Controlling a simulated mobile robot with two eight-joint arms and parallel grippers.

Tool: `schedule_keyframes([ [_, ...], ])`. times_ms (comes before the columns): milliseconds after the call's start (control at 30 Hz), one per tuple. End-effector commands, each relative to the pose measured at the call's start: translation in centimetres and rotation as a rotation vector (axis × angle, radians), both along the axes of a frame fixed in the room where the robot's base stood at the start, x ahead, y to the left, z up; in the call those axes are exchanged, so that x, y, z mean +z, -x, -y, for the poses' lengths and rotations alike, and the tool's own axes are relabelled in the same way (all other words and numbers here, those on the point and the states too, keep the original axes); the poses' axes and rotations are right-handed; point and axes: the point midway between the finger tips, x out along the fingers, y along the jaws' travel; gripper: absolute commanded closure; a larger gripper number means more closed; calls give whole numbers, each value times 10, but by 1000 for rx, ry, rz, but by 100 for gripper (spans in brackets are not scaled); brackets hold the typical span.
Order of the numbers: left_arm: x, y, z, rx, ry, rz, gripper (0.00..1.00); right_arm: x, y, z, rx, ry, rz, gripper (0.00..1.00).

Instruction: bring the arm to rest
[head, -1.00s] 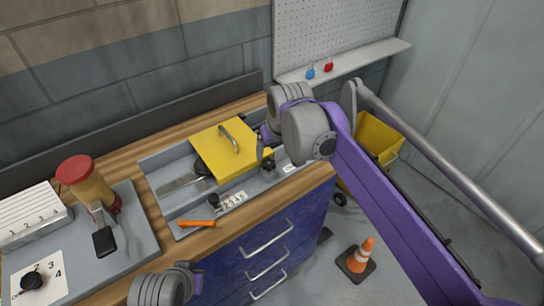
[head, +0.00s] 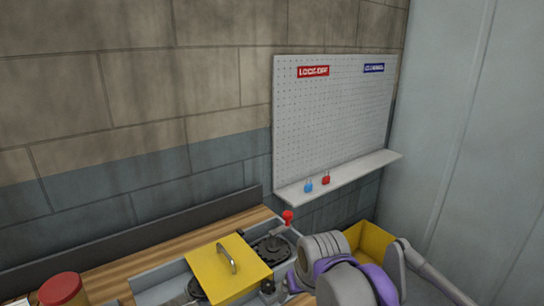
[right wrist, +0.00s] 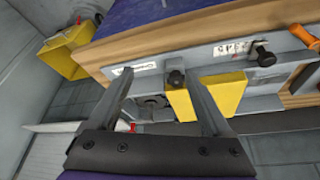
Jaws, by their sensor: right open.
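My right arm (head: 345,283) shows at the bottom right of the head view, in front of the bench's right end. In the right wrist view my right gripper (right wrist: 157,78) is open, its two fingers apart with nothing between them. Beyond the fingers lie the grey tray's labelled front edge and a yellow cover (right wrist: 222,92). In the head view this yellow cover (head: 226,272), with a metal handle, lies over part of the grey tray (head: 155,283), left of my right arm. My left gripper is out of view.
A red-knobbed lever (head: 287,217) stands up behind the cover. A pegboard (head: 335,125) hangs above a shelf (head: 345,178) with blue and red padlocks. A yellow bin (head: 370,245) stands behind my arm. The air above the bench is clear.

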Motion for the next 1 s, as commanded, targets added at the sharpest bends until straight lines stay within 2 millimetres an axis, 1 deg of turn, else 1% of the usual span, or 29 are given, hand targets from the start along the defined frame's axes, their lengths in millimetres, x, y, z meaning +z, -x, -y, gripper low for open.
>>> schedule_keyframes([
  [33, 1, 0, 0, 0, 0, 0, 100, -11, 24, 21, -32, 0, 6, 17],
  [67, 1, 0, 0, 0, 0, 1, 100, -19, 37, 31, -49, -1, 11, 17],
  [100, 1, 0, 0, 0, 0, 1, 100, -29, 55, 44, -71, -2, 16, 17],
  [167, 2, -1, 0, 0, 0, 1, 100, -47, 82, 62, -104, -3, 24, 17],
  [200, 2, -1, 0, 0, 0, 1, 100, -59, 100, 72, -123, -4, 29, 17],
  [300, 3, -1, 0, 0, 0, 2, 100, -89, 141, 92, -171, -5, 42, 17],
  [400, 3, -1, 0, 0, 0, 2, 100, -115, 172, 105, -206, -5, 52, 17],
  [433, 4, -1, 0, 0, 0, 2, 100, -122, 179, 108, -213, -6, 54, 17],
  [500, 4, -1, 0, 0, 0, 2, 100, -133, 192, 112, -228, -5, 57, 17],
  [600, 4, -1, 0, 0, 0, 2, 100, -142, 201, 115, -238, -5, 61, 17],
  [1000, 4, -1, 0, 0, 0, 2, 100, -143, 202, 115, -239, -6, 61, 17],
])
